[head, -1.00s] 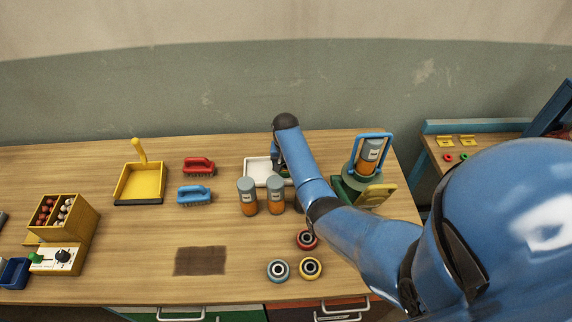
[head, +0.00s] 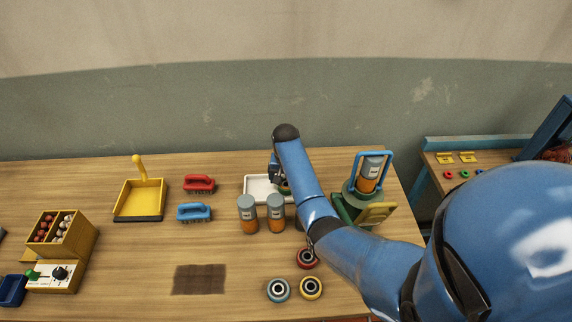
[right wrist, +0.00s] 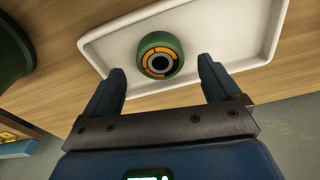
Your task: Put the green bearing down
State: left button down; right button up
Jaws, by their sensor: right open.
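The green bearing (right wrist: 160,56) lies flat in the white tray (right wrist: 118,46), with an orange ring and a dark centre on top. My right gripper (right wrist: 161,72) is open, its two fingers apart on either side of the near side of the bearing, with clear gaps and no contact seen. In the head view the right gripper (head: 277,181) is over the tray (head: 256,184), and my arm and gripper largely hide the bearing. My left gripper is not in view.
Two grey-and-orange canisters (head: 248,215) stand in front of the tray. Red, blue and yellow bearings (head: 311,288) lie nearer the front edge. A green stand holding a canister (head: 370,175) is right of my arm. Brushes (head: 194,212) and a yellow dustpan (head: 139,200) are to the left.

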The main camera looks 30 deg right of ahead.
aim_at(286, 188)
notch_tip(286, 188, up, 9)
jog(key=b, duration=0.1)
jog(key=shift+s+a, duration=0.3)
jog(key=shift+s, duration=0.15)
jog(key=shift+r, duration=0.15)
